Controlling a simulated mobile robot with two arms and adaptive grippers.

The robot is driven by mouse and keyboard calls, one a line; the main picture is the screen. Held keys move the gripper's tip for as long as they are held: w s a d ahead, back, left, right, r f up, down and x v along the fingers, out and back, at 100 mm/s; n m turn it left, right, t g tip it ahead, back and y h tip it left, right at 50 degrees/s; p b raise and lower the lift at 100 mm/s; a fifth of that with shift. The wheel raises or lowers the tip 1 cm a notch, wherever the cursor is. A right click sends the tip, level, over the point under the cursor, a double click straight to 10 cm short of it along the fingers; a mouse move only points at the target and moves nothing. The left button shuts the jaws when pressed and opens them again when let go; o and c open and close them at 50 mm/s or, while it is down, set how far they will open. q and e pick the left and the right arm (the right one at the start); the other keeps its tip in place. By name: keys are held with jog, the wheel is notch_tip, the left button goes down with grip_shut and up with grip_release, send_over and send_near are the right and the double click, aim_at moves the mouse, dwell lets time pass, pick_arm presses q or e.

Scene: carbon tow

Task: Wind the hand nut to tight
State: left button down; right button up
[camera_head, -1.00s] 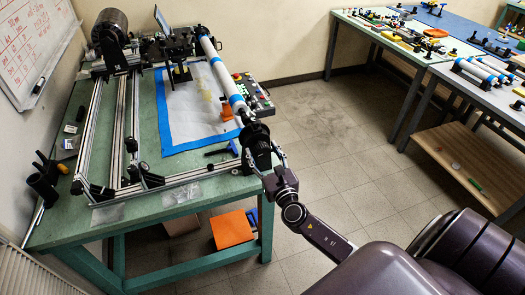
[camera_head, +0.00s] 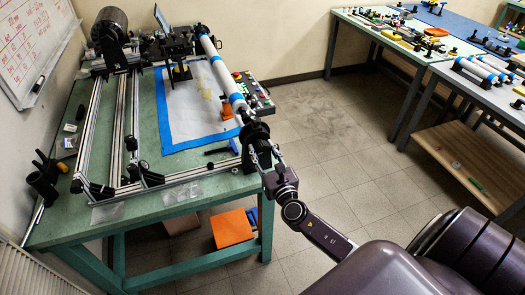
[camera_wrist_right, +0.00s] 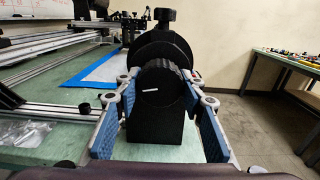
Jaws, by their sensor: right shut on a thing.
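The hand nut (camera_wrist_right: 152,92) is a black round knob with a short white line on its face, at the near end of the winding machine. In the head view it is largely hidden by my gripper and the black end support (camera_head: 256,134). My right gripper (camera_head: 264,159) reaches it from the front right. In the right wrist view its blue-padded fingers (camera_wrist_right: 158,92) lie on both sides of the nut and are shut on it. The white tube with blue bands (camera_head: 222,75) runs back from the support. My left gripper is not in view.
The green table (camera_head: 190,178) carries the aluminium frame (camera_head: 133,110) and a blue-edged white sheet (camera_head: 190,125). A control box with buttons (camera_head: 257,90) stands right of the tube. Side tables (camera_head: 410,50) hold tools at the right. The floor between is clear.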

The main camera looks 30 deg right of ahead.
jog(key=m+b, duration=0.2)
jog(key=shift+f+m, duration=0.15)
jog(key=shift+m, duration=0.25)
jog(key=m+b, duration=0.1)
jog(key=m, duration=0.2)
jog(key=shift+a+m+b, duration=0.1)
jog(key=shift+m+b, duration=0.2)
jog(key=shift+b, duration=0.1)
jog(key=m+b, duration=0.1)
jog(key=m, duration=0.2)
jog(key=shift+m, duration=0.4)
jog(key=m+b, duration=0.1)
jog(key=m, duration=0.2)
jog(key=shift+m, duration=0.3)
jog(key=m, duration=0.3)
jog(key=shift+r+m, duration=0.2)
jog(key=shift+m, duration=0.1)
jog(key=m, duration=0.3)
jog(key=shift+m, duration=0.3)
jog(key=m+p, duration=0.1)
jog(key=m, duration=0.3)
jog(key=shift+r, duration=0.1)
jog(key=shift+m+p, duration=0.55)
jog(key=shift+m, duration=1.55)
